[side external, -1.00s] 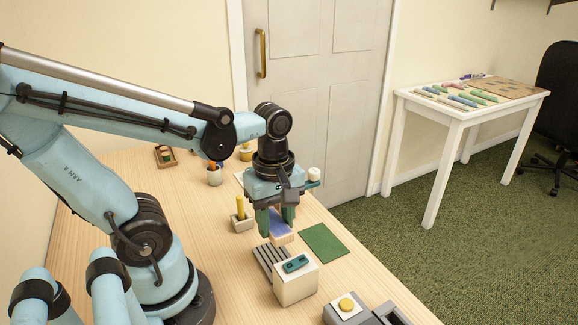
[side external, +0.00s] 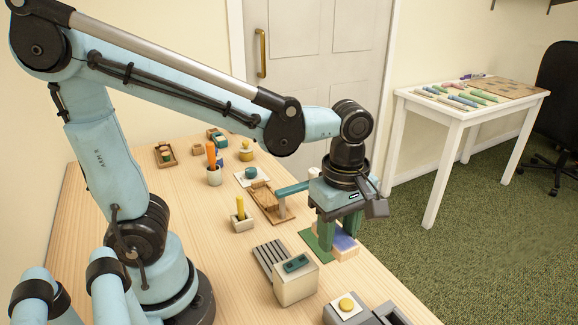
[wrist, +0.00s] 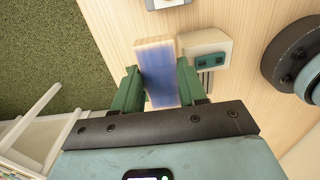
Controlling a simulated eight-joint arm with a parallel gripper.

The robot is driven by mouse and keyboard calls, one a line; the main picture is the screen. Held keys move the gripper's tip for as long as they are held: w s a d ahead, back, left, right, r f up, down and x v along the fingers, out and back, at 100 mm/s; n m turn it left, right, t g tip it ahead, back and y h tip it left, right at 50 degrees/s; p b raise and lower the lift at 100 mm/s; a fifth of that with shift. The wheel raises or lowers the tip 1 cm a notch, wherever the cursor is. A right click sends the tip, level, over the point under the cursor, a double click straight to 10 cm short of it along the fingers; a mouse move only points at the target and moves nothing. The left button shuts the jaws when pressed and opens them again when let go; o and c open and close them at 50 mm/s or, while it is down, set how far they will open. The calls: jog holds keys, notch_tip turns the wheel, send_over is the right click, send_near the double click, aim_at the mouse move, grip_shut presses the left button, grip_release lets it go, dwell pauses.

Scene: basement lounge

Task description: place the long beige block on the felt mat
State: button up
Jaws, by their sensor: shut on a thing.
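The long block (side external: 345,252) is beige at its end and looks blue on its upper face. My gripper (side external: 340,232) is shut on it, with the green fingers on either side. The block is over or on the green felt mat (side external: 308,237); I cannot tell whether it touches. The block and fingers hide most of the mat. In the wrist view the block (wrist: 155,52) sticks out past the fingertips of my gripper (wrist: 158,78). The mat cannot be made out in that view.
A cream box with a teal top piece (side external: 295,283) and a grey slatted rack (side external: 270,257) stand just left of the mat. A wooden tray (side external: 268,208) lies behind. A grey fixture with a yellow button (side external: 346,304) is in front. The table edge is close on the right.

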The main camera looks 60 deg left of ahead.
jog(key=w+a+f, duration=0.1)
jog(key=a+f, duration=0.1)
jog(key=a, duration=0.1)
jog(key=w+a+f, duration=0.2)
jog(key=a, duration=0.1)
jog(key=w+a+f, duration=0.2)
jog(key=a, duration=0.1)
jog(key=shift+a+f, duration=0.3)
jog(key=shift+a, duration=0.05)
jog(key=shift+w+f, duration=0.1)
jog(key=shift+f, duration=1.95)
jog(key=shift+f, duration=0.1)
jog(key=o, duration=1.1)
notch_tip(320, 180, up, 12)
jog(key=s+m+t, duration=0.1)
jog(key=m+t, duration=0.1)
jog(key=m, duration=0.4)
jog(key=s+d+r+m+t, duration=0.1)
jog(key=s+m+t, duration=0.1)
jog(key=m, duration=0.4)
jog(key=s+m+t, duration=0.2)
jog(key=m+t, duration=0.1)
jog(key=m, duration=0.3)
jog(key=shift+d+r, duration=0.15)
jog(key=shift+d, duration=0.2)
